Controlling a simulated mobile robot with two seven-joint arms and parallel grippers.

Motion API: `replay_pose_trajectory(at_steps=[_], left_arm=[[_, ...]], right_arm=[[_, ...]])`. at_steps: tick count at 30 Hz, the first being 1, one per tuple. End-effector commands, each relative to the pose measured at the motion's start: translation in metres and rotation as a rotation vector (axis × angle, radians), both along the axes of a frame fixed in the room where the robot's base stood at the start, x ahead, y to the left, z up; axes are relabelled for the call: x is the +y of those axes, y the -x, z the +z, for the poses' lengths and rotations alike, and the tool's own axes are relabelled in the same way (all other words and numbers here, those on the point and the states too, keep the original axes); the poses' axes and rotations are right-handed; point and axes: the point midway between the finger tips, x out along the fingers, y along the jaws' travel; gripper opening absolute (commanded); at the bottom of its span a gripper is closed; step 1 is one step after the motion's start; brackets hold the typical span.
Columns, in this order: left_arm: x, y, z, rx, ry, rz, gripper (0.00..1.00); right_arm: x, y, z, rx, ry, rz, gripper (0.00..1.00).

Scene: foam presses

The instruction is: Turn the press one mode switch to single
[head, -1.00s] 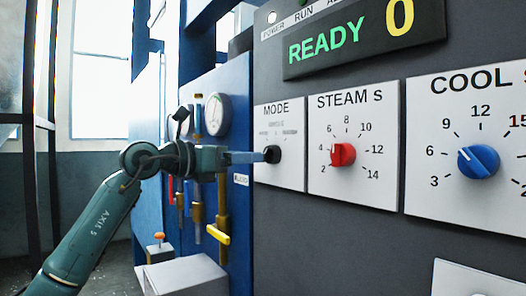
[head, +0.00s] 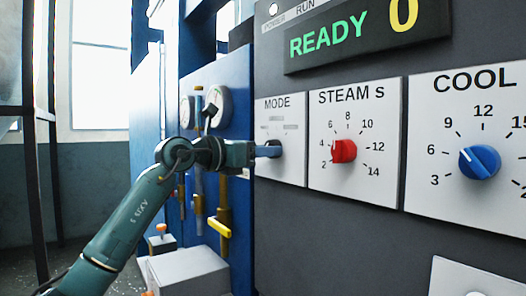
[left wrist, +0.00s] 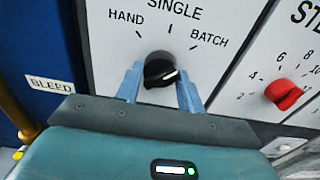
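The press one mode switch is a black round knob (left wrist: 160,70) with a white pointer line, on a white MODE panel (head: 280,172). In the left wrist view its labels read HAND at left, SINGLE on top and BATCH at right. The pointer line aims right, toward the BATCH side. My left gripper (left wrist: 160,82) has its two blue fingers on either side of the knob, with narrow gaps seeming to show beside it. In the head view the left gripper (head: 268,151) reaches the panel from the left and partly hides the knob. My right gripper is in neither view.
Right of the MODE panel are a red STEAM knob (head: 343,151) and a blue COOL knob (head: 479,162). A display (head: 366,34) above reads READY 0. Left are gauges (head: 217,108), a yellow valve handle (head: 219,228) and a grey box (head: 188,272).

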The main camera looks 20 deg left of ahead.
Motion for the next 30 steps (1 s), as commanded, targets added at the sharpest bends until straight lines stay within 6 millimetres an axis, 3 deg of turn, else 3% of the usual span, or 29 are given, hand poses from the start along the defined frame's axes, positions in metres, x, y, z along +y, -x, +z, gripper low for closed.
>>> replay_pose_trajectory(at_steps=[8,20,30], left_arm=[[0.0002,0.0001,-0.0002,0.000,0.000,0.000,0.15],[-0.0001,0.0001,0.0005,0.055,0.069,-0.001,0.15],[-0.0005,0.0003,0.0006,0.220,0.278,-0.001,0.15]], right_arm=[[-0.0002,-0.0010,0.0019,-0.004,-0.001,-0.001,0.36],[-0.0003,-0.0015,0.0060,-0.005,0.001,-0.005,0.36],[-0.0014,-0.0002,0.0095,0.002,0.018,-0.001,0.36]])
